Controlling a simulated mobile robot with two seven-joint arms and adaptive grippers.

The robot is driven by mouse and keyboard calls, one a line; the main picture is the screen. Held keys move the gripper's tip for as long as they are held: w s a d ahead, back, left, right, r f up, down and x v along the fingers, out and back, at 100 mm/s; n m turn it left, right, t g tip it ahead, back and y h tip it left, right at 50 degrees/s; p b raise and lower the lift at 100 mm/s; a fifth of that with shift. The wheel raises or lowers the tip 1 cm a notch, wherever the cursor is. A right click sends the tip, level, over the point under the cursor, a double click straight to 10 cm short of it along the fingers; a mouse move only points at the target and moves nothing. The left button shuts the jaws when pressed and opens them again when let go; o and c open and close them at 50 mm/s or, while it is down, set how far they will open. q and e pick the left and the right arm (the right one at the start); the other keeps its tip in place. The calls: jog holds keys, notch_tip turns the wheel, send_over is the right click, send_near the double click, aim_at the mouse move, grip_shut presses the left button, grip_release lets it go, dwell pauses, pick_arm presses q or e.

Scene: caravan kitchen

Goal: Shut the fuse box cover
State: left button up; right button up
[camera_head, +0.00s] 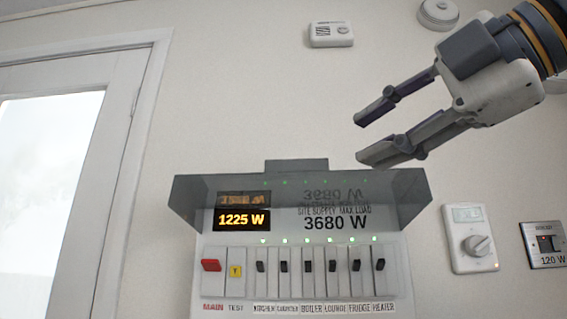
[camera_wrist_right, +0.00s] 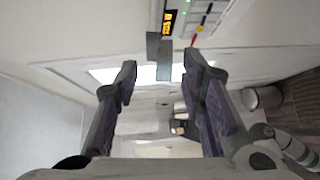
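The fuse box (camera_head: 215,304) is on the wall at the bottom centre of the head view, its display reading 1225 W and its switches exposed. Its grey see-through cover (camera_head: 190,200) is raised and sticks out above the switches, with a tab (camera_head: 297,166) at its edge. My right gripper (camera_head: 362,138) is open and empty, above and to the right of the tab, apart from the cover. In the right wrist view the cover (camera_wrist_right: 164,58) shows between and beyond the open fingers (camera_wrist_right: 160,68), near the fuse box (camera_wrist_right: 212,22). My left gripper is not in view.
A dial thermostat (camera_head: 470,238) and a small 120 W panel (camera_head: 544,245) are on the wall to the right. A white alarm unit (camera_head: 331,34) and a round detector (camera_head: 438,14) are higher up. A door with a bright window (camera_head: 45,190) is at left.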

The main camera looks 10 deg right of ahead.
aim_at(299, 164)
jog(key=shift+y, duration=0.3)
jog(key=x, duration=0.7)
jog(key=r+x, duration=0.1)
jog(key=x, duration=0.3)
jog(key=shift+a+f, duration=0.1)
jog(key=shift+a, duration=0.35)
jog(key=shift+w, duration=0.1)
grip_shut()
